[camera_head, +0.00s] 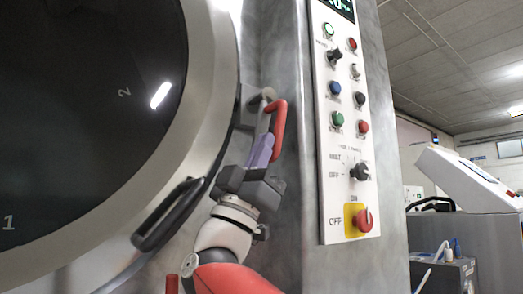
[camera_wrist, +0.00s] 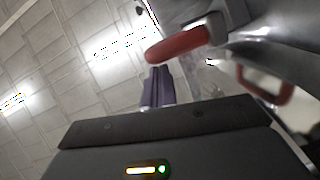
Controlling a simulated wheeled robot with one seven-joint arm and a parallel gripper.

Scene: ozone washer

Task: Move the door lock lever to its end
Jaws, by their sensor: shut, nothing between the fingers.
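The door lock lever (camera_head: 279,128) is a red bar on a grey mount at the right edge of the round door. It also shows in the wrist view as a red rounded bar (camera_wrist: 180,43). My gripper (camera_head: 264,138) has purple fingers, pointing up close beside the lever's lower part. In the wrist view the fingertips (camera_wrist: 158,70) are together and empty, just below the red bar's end. I cannot tell whether they touch it. The lever's mount is partly hidden behind my gripper in the head view.
The round door (camera_head: 75,110) fills the left, with a black handle (camera_head: 168,214) left of my gripper. A white control panel (camera_head: 343,130) with buttons and knobs stands to the right. A second red loop-shaped part (camera_wrist: 283,92) shows at the right in the wrist view.

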